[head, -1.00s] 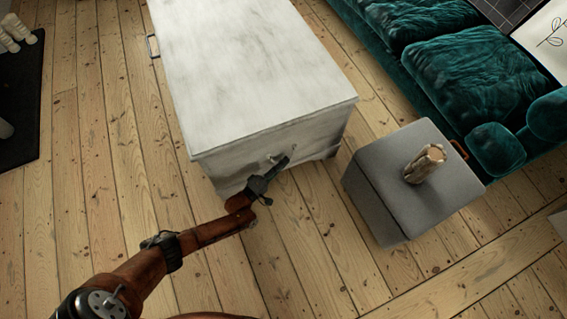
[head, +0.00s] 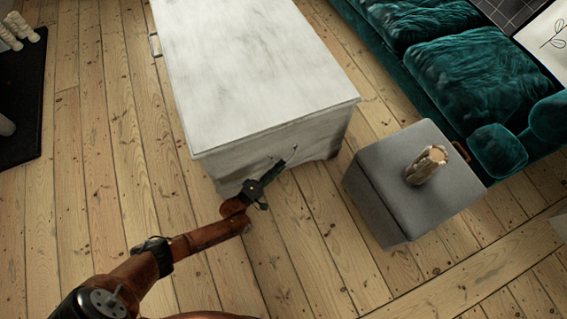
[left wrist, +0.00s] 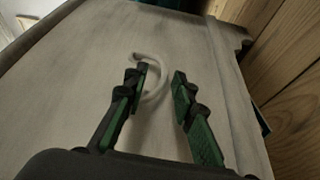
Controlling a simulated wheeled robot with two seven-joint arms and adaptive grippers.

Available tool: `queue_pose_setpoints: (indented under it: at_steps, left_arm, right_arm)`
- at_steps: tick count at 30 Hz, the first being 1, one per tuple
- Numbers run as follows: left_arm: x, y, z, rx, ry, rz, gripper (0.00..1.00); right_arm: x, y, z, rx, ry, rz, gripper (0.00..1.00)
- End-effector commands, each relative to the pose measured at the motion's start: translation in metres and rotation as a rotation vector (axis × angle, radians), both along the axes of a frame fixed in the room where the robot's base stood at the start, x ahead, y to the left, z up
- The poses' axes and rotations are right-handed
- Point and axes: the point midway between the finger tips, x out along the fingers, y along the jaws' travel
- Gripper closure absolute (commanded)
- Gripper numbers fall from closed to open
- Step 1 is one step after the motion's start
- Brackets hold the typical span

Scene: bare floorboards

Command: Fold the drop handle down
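A white-washed wooden chest (head: 250,70) stands in the middle of the head view. In the left wrist view its pale near face fills most of the picture, with a light curved drop handle (left wrist: 158,72) standing out from it. My left gripper (head: 277,170) is close to this face, low in front of the chest. In the left wrist view the left gripper (left wrist: 159,82) is open, its two fingers apart. The handle's curve shows between the fingers, and the left fingertip covers part of it. I cannot tell whether they touch. My right gripper is not in view.
A grey cube stool (head: 385,190) with a wooden vase-like object (head: 427,165) on it stands right of the chest. A green velvet sofa (head: 470,75) lines the upper right. A dark side handle (head: 154,45) sticks out at the chest's left. Floorboards in front are clear.

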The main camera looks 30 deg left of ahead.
Motion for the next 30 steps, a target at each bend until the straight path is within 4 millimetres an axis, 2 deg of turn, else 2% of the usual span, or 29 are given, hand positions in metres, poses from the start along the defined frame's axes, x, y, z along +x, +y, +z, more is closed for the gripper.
queue_pose_setpoints:
  at_steps: [1, 6, 12, 18, 30]
  left_arm:
    - [-0.013, 0.004, -0.002, 0.0, 0.004, 0.001, 0.76]
    - [-0.047, 0.014, -0.002, 0.0, 0.003, 0.002, 0.76]
    - [-0.076, 0.022, -0.003, 0.0, 0.002, 0.001, 0.76]
    - [-0.087, 0.025, -0.002, 0.0, 0.001, 0.001, 0.76]
    - [-0.087, 0.025, -0.003, 0.0, 0.001, 0.001, 0.76]
  right_arm:
    - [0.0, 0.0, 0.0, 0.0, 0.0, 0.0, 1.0]
    - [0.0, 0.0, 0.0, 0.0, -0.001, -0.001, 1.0]
    - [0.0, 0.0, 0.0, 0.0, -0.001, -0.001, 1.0]
    - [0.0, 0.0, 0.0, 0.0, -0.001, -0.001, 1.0]
    - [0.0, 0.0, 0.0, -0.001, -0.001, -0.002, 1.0]
